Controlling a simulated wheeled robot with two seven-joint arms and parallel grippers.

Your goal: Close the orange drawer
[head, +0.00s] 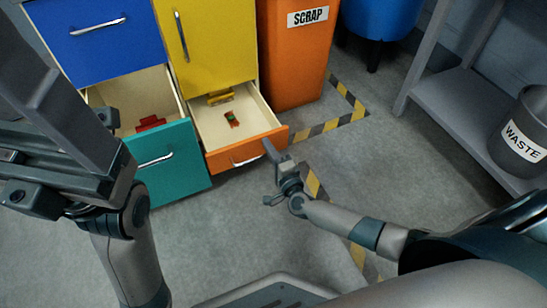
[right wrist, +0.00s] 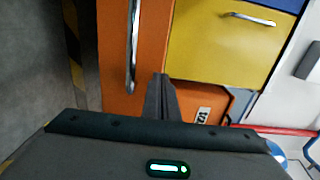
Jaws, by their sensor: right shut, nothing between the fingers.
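The orange drawer (head: 220,160) is pulled out at the bottom of the yellow cabinet. Its silver handle (head: 246,160) is on the front, and a small green and red item (head: 232,119) lies inside. My right gripper (head: 268,147) is shut and empty at the right end of the drawer front; I cannot tell whether it touches. In the right wrist view its shut fingers (right wrist: 162,98) overlap the orange drawer front (right wrist: 113,50), beside the vertical-looking handle (right wrist: 132,45). My left gripper (head: 70,130) is large in the left foreground; its jaw state is unclear.
A teal drawer (head: 175,175) stands open to the left, with a red item (head: 150,123) inside. The yellow door (head: 215,45) and blue drawer (head: 100,45) are shut. An orange SCRAP bin (head: 290,70) stands right of the cabinet. A WASTE bin (head: 525,130) is far right on a grey shelf.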

